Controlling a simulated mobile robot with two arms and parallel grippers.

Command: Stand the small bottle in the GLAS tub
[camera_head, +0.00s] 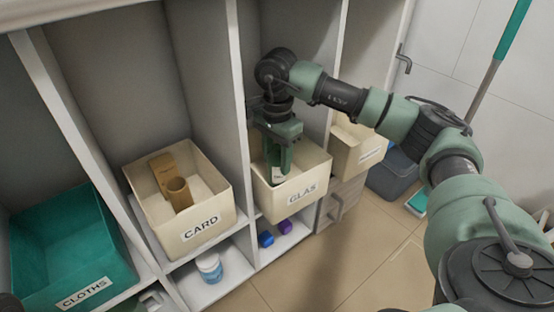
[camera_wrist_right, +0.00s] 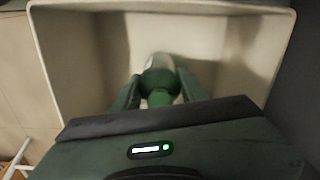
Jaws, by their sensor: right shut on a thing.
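The cream GLAS tub (camera_head: 303,190) stands in a shelf bay right of the middle in the head view. My right gripper (camera_head: 279,168) reaches down into it from above. In the right wrist view my right gripper (camera_wrist_right: 157,92) is shut on the small bottle (camera_wrist_right: 158,75), green with a pale part. The bottle (camera_head: 279,174) is mostly hidden by the fingers in the head view. It is inside the tub's walls; I cannot tell whether it touches the floor. The tub's rim (camera_wrist_right: 160,6) surrounds it in the wrist view. My left gripper is not in view.
The CARD tub (camera_head: 217,214) with brown card pieces stands to the left, the teal CLOTHS tub (camera_head: 88,262) farther left. Shelf dividers (camera_head: 237,110) flank the bays. A white-and-blue container (camera_head: 209,267) and small blue (camera_head: 266,239) and purple (camera_head: 285,226) items lie below.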

